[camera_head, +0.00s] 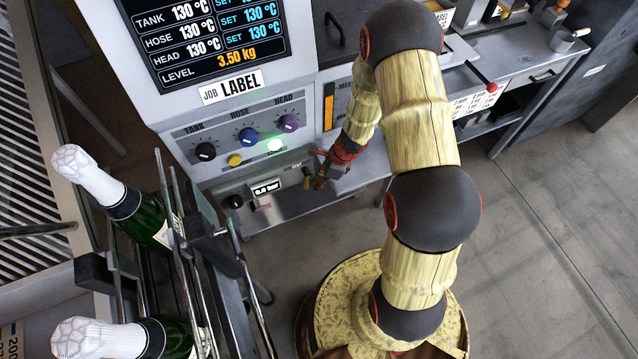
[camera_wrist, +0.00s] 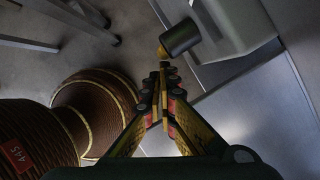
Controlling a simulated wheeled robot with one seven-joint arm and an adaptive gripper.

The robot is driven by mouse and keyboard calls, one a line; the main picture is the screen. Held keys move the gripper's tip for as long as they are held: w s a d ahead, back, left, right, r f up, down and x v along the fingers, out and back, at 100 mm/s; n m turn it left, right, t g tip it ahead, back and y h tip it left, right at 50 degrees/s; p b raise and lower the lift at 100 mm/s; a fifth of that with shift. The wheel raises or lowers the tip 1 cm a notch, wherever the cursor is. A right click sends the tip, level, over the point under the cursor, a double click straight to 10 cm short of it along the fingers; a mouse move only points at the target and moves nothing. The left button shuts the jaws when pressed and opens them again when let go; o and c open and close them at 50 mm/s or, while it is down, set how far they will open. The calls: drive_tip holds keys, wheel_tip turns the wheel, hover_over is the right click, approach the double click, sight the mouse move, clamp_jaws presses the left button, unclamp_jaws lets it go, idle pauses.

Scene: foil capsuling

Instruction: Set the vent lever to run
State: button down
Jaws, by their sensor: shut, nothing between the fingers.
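The vent lever (camera_head: 306,178) shows in the head view as a small dark and yellow handle on the lower panel of the machine, just left of my gripper (camera_head: 318,184). In the wrist view a dark cylindrical grip with a yellowish end (camera_wrist: 181,37), which looks like the lever, lies just beyond my fingertips (camera_wrist: 164,68). My gripper is shut and empty, its fingers together. The fingertips are close to the lever's yellow end; I cannot tell whether they touch it. The lever's run mark is too small to read.
Above the lever are the tank knob (camera_head: 205,151), hose knob (camera_head: 247,136), head knob (camera_head: 288,123) and a lit green button (camera_head: 275,145). Open floor (camera_head: 545,230) lies right.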

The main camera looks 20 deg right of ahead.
sight(307, 174)
drive_tip(key=shift+a+f+y+b, duration=0.2)
drive_tip(key=shift+y+b, duration=0.2)
drive_tip(key=shift+y, duration=0.3)
drive_tip(key=a+y, duration=0.1)
drive_tip(key=y, duration=0.1)
drive_tip(key=a+y, duration=0.1)
drive_tip(key=y, duration=0.1)
drive_tip(key=a+y, duration=0.1)
drive_tip(key=shift+a+f+y, duration=0.15)
drive_tip(key=shift+a+y, duration=0.1)
drive_tip(key=shift+y, duration=0.15)
idle(0.3)
drive_tip(key=shift+p, duration=0.3)
idle(1.1)
wheel_tip(307, 174, up, 10)
idle(0.5)
idle(0.6)
